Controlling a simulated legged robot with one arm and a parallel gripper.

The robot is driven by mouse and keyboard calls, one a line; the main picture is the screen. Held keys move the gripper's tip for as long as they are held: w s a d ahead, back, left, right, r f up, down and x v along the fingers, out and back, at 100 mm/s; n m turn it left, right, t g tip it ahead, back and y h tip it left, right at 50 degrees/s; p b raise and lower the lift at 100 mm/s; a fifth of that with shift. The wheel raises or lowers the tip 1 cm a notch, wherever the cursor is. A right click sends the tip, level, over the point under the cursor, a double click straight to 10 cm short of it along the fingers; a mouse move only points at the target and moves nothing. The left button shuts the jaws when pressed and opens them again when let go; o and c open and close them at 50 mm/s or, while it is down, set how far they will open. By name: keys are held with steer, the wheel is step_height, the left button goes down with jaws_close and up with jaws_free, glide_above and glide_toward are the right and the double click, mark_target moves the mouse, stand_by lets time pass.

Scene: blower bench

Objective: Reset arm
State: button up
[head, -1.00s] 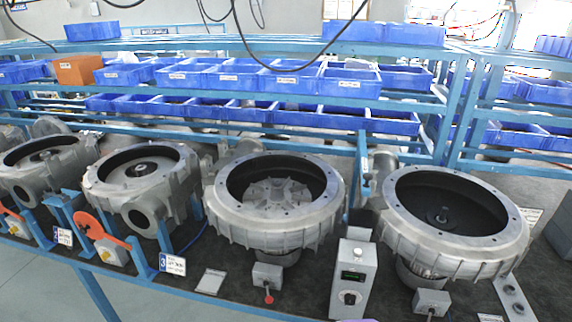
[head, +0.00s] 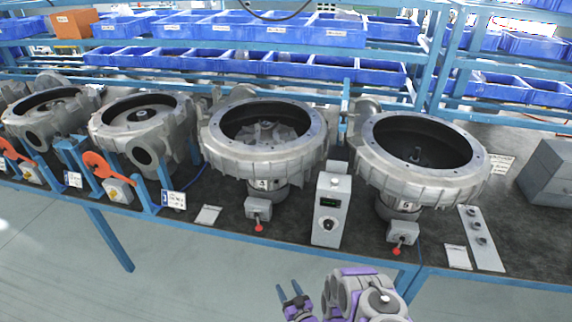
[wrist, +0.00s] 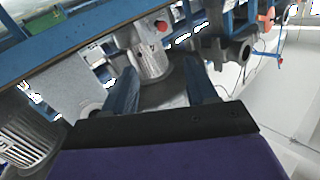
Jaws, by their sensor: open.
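My gripper (head: 289,293) shows at the bottom of the head view, in front of the bench's front edge and below the bench top. Its two fingers stand apart with nothing between them. My purple and grey arm is folded beside it at the bottom centre. In the wrist view my gripper (wrist: 165,95) has its two blue fingers spread on either side, with part of a blower and the bench frame behind them. No object is held.
Several grey blower housings, one (head: 265,140) with a vaned impeller, stand along the bench (head: 370,255). A control box (head: 331,212) and red-knobbed switch boxes (head: 258,210) sit near its front edge. Blue bins (head: 240,62) fill racks behind. The floor (head: 190,275) in front is clear.

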steer(key=w+d+r+n+g+h+b, duration=0.25)
steer(key=w+d+r+g+h, duration=0.2)
steer(key=w+d+r, duration=0.4)
steer(key=s+d+r+m+g+h+b, duration=0.2)
steer(key=s+d+r+g+h, duration=0.15)
steer(key=d+r, duration=0.75)
steer(key=s+a+r+m+g+b, duration=0.1)
steer(key=s+r+g, duration=0.2)
steer(key=s+r, duration=0.45)
steer(key=s+r+m+g+b, duration=0.15)
steer(key=s+r, duration=0.35)
steer(key=s, duration=0.5)
steer(key=s+a+r+g, duration=0.1)
steer(key=s+r, duration=0.1)
steer(key=s, duration=0.6)
steer(key=s+a+r+g+b, duration=0.1)
steer(key=s+a+r+g, duration=0.1)
steer(key=s, duration=0.7)
steer(key=s+a+r+m+g+b, duration=0.1)
steer(key=s+a+r+g, duration=0.1)
steer(key=s, duration=0.6)
steer(key=shift+s+r+y, duration=0.3)
steer(key=shift+s, duration=0.05)
